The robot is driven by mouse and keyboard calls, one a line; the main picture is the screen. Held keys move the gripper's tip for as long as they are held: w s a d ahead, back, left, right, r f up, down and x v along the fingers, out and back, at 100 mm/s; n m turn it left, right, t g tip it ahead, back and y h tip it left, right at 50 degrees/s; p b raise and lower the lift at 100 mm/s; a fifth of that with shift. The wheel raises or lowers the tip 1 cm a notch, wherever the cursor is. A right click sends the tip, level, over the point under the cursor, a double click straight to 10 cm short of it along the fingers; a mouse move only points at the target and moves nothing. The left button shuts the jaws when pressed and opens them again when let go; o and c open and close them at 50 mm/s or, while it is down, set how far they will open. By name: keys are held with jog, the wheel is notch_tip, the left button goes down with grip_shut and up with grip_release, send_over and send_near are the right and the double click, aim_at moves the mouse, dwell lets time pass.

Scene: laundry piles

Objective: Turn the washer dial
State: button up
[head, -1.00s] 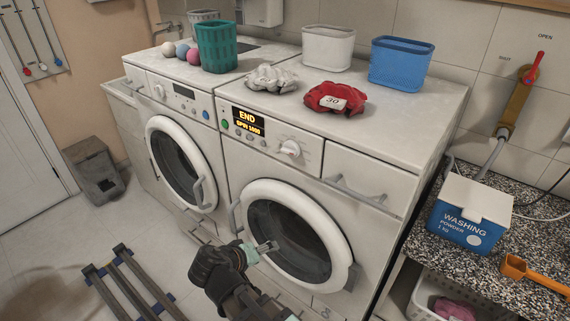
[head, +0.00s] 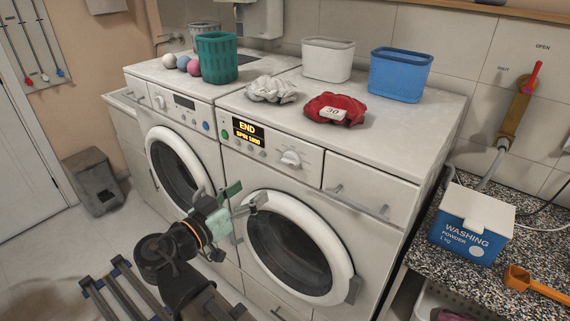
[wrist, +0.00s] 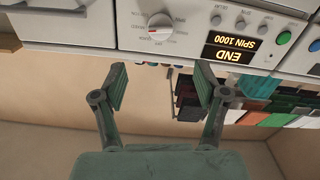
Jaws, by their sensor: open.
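The right-hand washer (head: 375,175) shows END and SPIN 1000 on its display (head: 247,131). Its round white dial (head: 291,159) is on the panel, right of the display. In the wrist view, which looks upside down, the dial (wrist: 160,25) is at the top, with a red mark on it. My gripper (head: 246,194) is open and empty, in front of the machine, below and left of the dial in the head view. In the wrist view its green fingers (wrist: 162,82) are apart, below the dial in the picture and not touching it.
The left machine (head: 210,127) has its own knob (head: 160,102). A drawer handle (head: 358,202) and door handles stick out. A red cloth (head: 334,108), grey cloth (head: 271,89) and baskets stand on top. A powder box (head: 472,223) is right.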

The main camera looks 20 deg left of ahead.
aim_at(288, 164)
jog(key=p+x, duration=0.2)
jog(key=x, duration=1.1)
jog(key=shift+w, duration=0.25)
jog(key=c, duration=1.1)
